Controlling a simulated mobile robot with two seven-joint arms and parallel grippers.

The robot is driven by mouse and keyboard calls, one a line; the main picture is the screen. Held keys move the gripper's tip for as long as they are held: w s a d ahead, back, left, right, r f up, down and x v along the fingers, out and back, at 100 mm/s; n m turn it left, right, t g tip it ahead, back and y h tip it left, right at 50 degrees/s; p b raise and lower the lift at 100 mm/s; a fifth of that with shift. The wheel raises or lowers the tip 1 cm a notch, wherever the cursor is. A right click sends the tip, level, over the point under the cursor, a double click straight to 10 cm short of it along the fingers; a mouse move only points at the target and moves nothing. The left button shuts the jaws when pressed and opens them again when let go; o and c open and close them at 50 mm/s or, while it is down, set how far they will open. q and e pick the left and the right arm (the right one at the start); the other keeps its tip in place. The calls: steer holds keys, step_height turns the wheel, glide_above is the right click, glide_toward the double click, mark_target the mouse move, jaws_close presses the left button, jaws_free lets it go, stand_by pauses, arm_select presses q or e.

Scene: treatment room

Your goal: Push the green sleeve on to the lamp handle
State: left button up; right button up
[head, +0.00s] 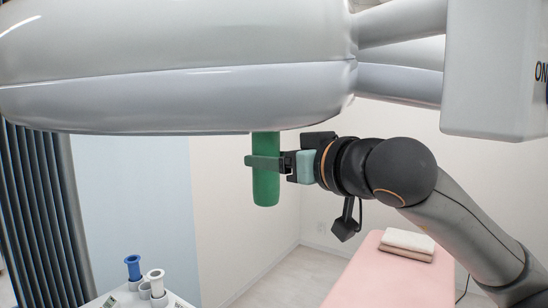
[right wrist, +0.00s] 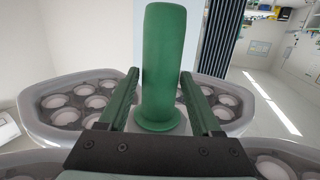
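The green sleeve (head: 266,185) hangs upright under the big pale lamp head (head: 180,95). Its upper end is hidden behind the lamp's edge in the head view, and the lamp handle is not visible. My right gripper (head: 262,161) comes in from the right, with one finger crossing in front of the sleeve. In the right wrist view the sleeve (right wrist: 163,65) stands between the two fingers (right wrist: 160,80), its flange towards the lamp. Narrow gaps show on both sides, so the fingers look open around it. My left gripper is not in view.
The lamp's underside with round lenses (right wrist: 75,100) lies close to my right gripper. A lamp arm and white housing (head: 495,70) are at upper right. Below are a pink couch with a folded towel (head: 407,241) and a white table holding blue (head: 133,267) and white (head: 156,280) spool-shaped items.

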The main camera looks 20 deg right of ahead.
steer(key=o, duration=0.3)
